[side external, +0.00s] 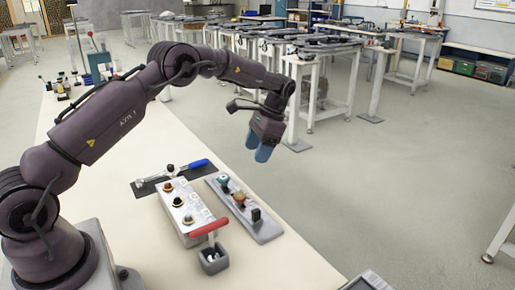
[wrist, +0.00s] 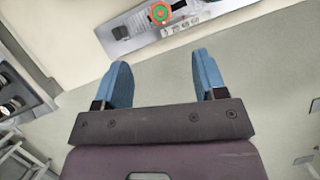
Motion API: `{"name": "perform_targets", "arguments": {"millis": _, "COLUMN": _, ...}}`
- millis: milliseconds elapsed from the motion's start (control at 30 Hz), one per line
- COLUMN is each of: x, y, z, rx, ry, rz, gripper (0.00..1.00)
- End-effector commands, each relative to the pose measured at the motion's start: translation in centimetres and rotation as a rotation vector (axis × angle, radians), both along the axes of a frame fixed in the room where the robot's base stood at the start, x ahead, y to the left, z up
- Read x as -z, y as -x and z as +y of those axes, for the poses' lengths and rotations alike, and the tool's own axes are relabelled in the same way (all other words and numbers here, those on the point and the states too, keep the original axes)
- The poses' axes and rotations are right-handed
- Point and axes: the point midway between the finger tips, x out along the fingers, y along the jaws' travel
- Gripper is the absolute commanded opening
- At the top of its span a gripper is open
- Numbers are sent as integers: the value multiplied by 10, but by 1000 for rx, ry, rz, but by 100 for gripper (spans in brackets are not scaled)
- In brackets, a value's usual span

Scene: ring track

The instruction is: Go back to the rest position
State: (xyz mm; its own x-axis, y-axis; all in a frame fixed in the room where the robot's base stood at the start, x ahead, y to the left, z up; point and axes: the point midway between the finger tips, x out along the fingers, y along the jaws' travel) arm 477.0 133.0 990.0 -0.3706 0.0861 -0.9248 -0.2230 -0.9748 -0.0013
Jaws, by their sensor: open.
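My gripper (side external: 263,153) hangs above the right edge of the table in the side external view, fingers pointing down. In the wrist view its two blue fingers (wrist: 164,85) stand wide apart with nothing between them. The gripper is clear of the control panels and touches nothing that I can see. My arm is raised and bent over the table.
A panel with round knobs (side external: 196,228) and a second grey panel (side external: 268,233) lie on the pale table (side external: 115,160). A red-handled lever (side external: 209,228) stands at the front and a blue-handled tool (side external: 191,164) behind. Grey floor (side external: 400,190) lies open to the right.

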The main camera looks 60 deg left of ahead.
Motion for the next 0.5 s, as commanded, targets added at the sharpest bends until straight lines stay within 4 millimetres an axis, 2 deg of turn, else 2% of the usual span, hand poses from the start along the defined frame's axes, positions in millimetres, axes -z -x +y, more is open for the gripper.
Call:
{"name": "perform_targets", "arguments": {"millis": 167, "x": 2, "y": -4, "z": 0, "rx": -26, "ry": -12, "rz": -26, "gripper": 65}}
{"name": "perform_targets", "arguments": {"millis": 300, "x": 21, "y": 11, "z": -7, "rx": -79, "ry": -9, "rz": -22, "gripper": 65}}
{"name": "perform_targets", "arguments": {"millis": 367, "x": 16, "y": 19, "z": -12, "rx": -101, "ry": -9, "rz": -38, "gripper": 65}}
{"name": "perform_targets", "arguments": {"millis": 500, "x": -16, "y": 39, "z": -29, "rx": -146, "ry": -15, "rz": -110, "gripper": 65}}
